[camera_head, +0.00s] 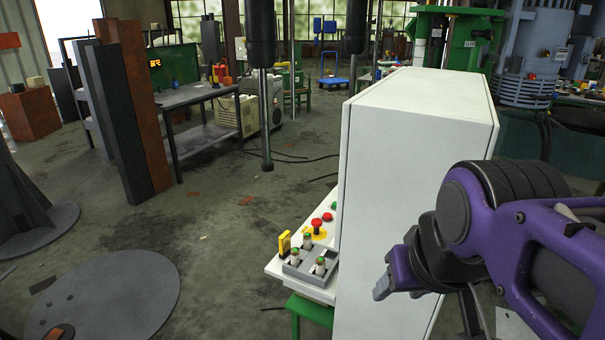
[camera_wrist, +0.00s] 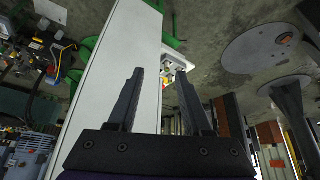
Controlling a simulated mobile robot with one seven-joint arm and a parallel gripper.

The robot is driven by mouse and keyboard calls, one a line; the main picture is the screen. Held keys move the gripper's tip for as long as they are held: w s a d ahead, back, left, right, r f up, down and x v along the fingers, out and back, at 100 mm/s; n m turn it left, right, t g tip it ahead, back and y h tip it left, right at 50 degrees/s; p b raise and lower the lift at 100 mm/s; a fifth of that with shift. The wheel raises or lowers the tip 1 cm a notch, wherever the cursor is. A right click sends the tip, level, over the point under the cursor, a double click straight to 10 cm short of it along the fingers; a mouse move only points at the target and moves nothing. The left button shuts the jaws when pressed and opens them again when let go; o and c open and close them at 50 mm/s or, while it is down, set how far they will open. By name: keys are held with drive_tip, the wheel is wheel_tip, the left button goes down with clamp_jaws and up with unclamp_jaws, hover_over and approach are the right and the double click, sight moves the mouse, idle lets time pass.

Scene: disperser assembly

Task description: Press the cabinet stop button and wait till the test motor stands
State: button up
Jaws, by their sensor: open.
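The white cabinet (camera_head: 410,150) stands right of centre. A sloped control panel (camera_head: 283,270) sits at its left foot, with a red mushroom button on a yellow base (camera_head: 317,229), a flat red button (camera_head: 328,216) and a green button (camera_head: 334,206). My gripper (camera_head: 384,285) is in front of the cabinet, right of the panel and apart from it. In the wrist view its two fingers (camera_wrist: 161,75) are spread and empty, with the panel (camera_wrist: 177,58) beyond them. A blue-grey motor housing (camera_head: 535,55) stands back right; I cannot tell whether it is the test motor or whether it turns.
A grey block with several green-topped pieces (camera_head: 311,264) and a yellow upright piece (camera_head: 284,244) sit on the panel's near end. Dark vertical shafts (camera_head: 264,110) hang left of the cabinet. A round grey plate (camera_head: 105,300) lies on the floor at left. Floor between is mostly clear.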

drive_tip(key=shift+c, duration=0.3)
clamp_jaws()
idle(1.5)
